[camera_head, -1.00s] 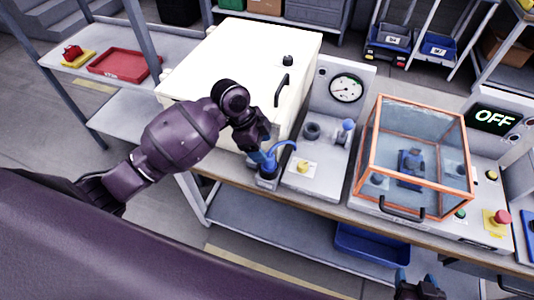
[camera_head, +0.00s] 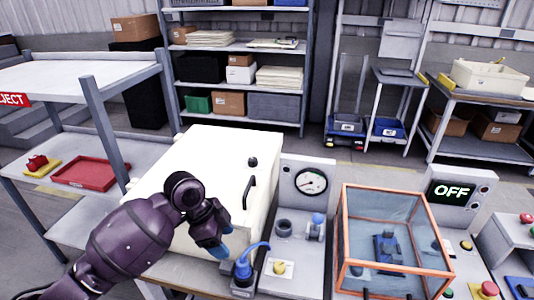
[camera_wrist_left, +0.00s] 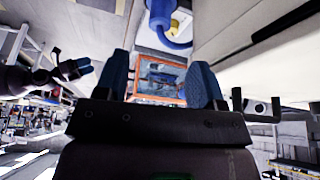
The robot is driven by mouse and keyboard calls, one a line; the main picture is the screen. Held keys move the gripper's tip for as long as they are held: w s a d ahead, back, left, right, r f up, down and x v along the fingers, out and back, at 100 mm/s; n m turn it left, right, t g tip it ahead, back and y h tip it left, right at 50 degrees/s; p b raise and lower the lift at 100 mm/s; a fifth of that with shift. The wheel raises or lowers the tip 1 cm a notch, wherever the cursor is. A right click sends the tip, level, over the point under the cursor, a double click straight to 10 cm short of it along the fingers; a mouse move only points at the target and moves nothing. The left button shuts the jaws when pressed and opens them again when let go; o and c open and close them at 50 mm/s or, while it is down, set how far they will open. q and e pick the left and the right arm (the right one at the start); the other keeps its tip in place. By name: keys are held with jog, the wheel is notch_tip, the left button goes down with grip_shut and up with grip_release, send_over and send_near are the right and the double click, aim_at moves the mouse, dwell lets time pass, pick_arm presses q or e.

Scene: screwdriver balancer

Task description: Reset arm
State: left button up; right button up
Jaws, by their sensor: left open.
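My left gripper (camera_head: 218,248) is in front of the white cabinet (camera_head: 205,165), to the left of a blue curved hose (camera_head: 257,246) in a small dark holder (camera_head: 243,272). In the left wrist view its two blue fingers (camera_wrist_left: 160,80) stand wide apart with nothing between them. The blue hose (camera_wrist_left: 160,22) shows beyond the fingertips there, apart from them. My right gripper (camera_wrist_left: 78,68) shows small at the left of that view; I cannot tell whether its fingers are apart. It is out of the head view.
A gauge panel (camera_head: 300,207), an orange-framed clear box (camera_head: 345,232) and an OFF display (camera_head: 451,191) stand to the right on the bench. A red tray (camera_head: 90,172) lies on the left shelf. Shelves (camera_head: 240,47) line the back.

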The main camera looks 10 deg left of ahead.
pick_arm(q)
jog(key=s+a+f+n+t, duration=0.1)
jog(key=s+f+n+t, duration=0.1)
jog(key=f+n+t, duration=0.3)
jog(key=s+a+f+n+t, duration=0.1)
jog(key=s+f+n, duration=0.2)
jog(key=f, duration=0.4)
jog(key=s+a+f+n+t+y, duration=0.2)
jog(key=s+a+n, duration=0.1)
jog(key=s, duration=0.3)
jog(key=s+a+f+n+t+y+b, duration=0.1)
jog(key=s+a+f+n+t+y, duration=0.1)
jog(key=s, duration=0.4)
jog(key=shift+s+a+f+n+t+y+b, duration=0.2)
jog(key=shift+a+f+n+t+y+b, duration=0.15)
jog(key=shift+a+f+n, duration=0.6)
pick_arm(e)
jog(key=shift+w+f, duration=0.3)
jog(key=shift+f, duration=0.1)
pick_arm(q)
jog(key=shift+a+r, duration=0.1)
jog(key=shift+r, duration=0.05)
